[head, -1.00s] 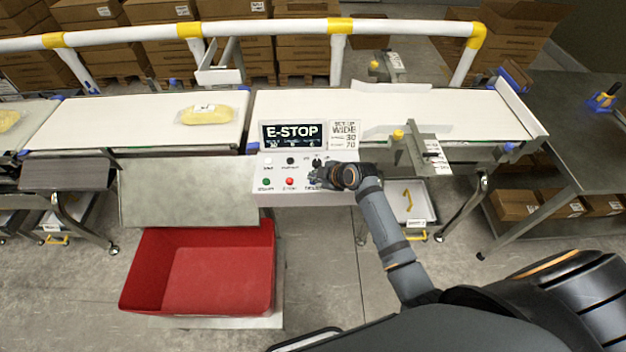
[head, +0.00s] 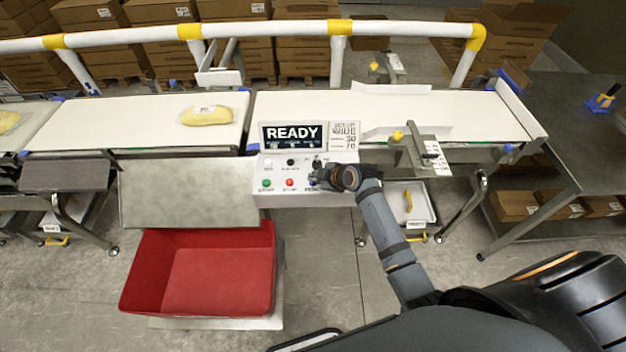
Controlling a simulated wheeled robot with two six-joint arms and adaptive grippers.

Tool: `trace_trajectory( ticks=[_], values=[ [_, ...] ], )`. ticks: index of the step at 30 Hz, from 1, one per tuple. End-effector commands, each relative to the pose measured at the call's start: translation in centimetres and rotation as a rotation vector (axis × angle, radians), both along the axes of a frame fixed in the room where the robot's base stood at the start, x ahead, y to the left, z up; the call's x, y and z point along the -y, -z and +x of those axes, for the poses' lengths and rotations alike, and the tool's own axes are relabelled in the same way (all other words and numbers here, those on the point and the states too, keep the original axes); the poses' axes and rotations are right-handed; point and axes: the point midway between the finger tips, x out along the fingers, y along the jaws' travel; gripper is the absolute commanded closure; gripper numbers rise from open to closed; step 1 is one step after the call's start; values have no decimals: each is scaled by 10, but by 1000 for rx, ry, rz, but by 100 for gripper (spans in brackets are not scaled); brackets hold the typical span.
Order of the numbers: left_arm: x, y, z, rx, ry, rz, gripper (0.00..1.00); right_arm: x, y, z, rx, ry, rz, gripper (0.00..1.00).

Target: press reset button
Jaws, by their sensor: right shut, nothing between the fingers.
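The control box (head: 275,199) stands in front of the belt, with a screen (head: 291,136) that reads READY. On its sloped face are a green button (head: 266,183), a red button (head: 290,183), a white and a black button, and a small selector. My right gripper (head: 317,179) is shut and empty, its tips at the lower right of the panel. A blue button (head: 312,182) with a partly hidden label is at the fingertips, mostly covered; I cannot tell whether they touch. My left gripper is not in view.
A white belt (head: 450,112) runs behind the box, with a yellow bag (head: 207,116) on its left section. A white and yellow guard rail (head: 270,30) crosses behind. A guide bracket (head: 422,153) stands right of my gripper.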

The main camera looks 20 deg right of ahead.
Motion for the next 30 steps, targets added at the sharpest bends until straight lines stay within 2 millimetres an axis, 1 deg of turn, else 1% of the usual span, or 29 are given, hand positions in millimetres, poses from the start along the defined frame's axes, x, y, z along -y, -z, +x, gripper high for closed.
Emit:
trace_trajectory(
  ticks=[1, 5, 14, 17, 30],
  values=[
    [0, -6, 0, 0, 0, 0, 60, 0, -6, 0, -1, 0, -1, 100],
    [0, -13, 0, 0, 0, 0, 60, 0, -13, 0, 0, 1, -1, 100],
    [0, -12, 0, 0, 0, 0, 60, 0, -13, 0, 0, 0, 0, 100],
    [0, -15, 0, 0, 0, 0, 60, 0, -16, 0, 0, 0, 0, 100],
    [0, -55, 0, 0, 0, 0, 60, 0, -59, 0, 1, 1, 0, 100]
  ],
)
